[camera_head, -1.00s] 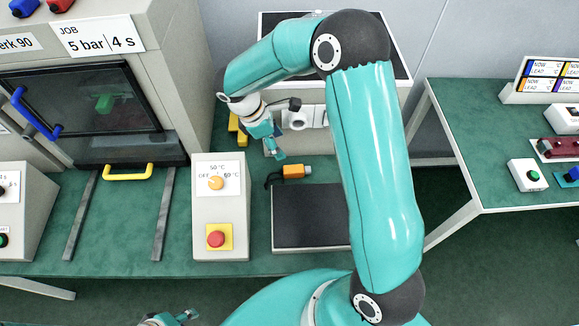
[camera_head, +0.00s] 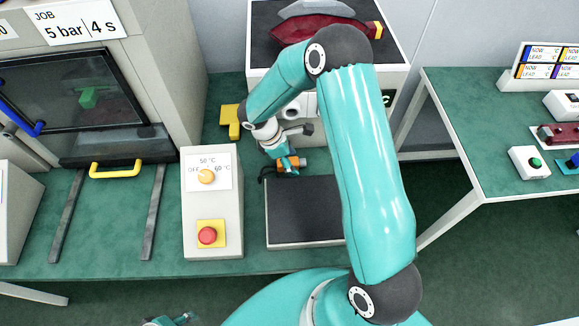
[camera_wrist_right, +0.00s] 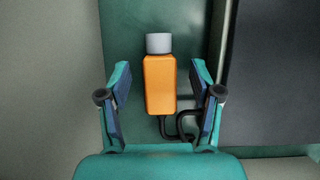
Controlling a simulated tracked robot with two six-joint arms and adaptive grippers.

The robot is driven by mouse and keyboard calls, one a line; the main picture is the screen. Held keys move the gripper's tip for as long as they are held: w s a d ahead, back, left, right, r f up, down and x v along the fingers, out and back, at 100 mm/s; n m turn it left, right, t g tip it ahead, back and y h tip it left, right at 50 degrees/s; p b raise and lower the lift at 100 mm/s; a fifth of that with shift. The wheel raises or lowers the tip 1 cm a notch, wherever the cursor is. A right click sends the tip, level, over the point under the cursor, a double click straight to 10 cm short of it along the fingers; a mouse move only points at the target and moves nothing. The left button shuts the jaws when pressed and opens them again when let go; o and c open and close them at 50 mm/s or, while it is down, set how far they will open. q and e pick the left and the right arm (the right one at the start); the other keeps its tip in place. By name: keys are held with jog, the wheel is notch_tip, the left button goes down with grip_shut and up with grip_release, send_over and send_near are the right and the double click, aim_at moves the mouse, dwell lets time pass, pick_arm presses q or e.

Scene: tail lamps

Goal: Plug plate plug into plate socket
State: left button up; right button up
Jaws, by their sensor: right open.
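The plate plug (camera_head: 303,163) is an orange block with a grey round tip and a black cable. It lies on the green bench top behind the dark plate (camera_head: 305,212). My right gripper (camera_head: 287,166) is over it. In the right wrist view the plug (camera_wrist_right: 160,85) lies between the open fingers of my right gripper (camera_wrist_right: 160,95), with a gap on each side. Its grey tip points away from my wrist. A round fitting on the white box front, partly behind my right arm, may be the plate socket; I cannot tell. My left gripper (camera_head: 170,320) barely shows at the bottom edge.
A control box (camera_head: 212,235) with an orange knob and red button stands left of the plate. A white box (camera_head: 262,85) behind carries a dark red lamp (camera_head: 350,32). A yellow object (camera_head: 230,120) lies near it. An oven-like machine (camera_head: 75,100) stands at left.

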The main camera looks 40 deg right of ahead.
jog(key=shift+d+f, duration=0.15)
jog(key=shift+f, duration=0.25)
jog(key=shift+r, duration=0.1)
jog(key=shift+c, duration=0.8)
grip_shut()
jog(key=shift+r, duration=0.1)
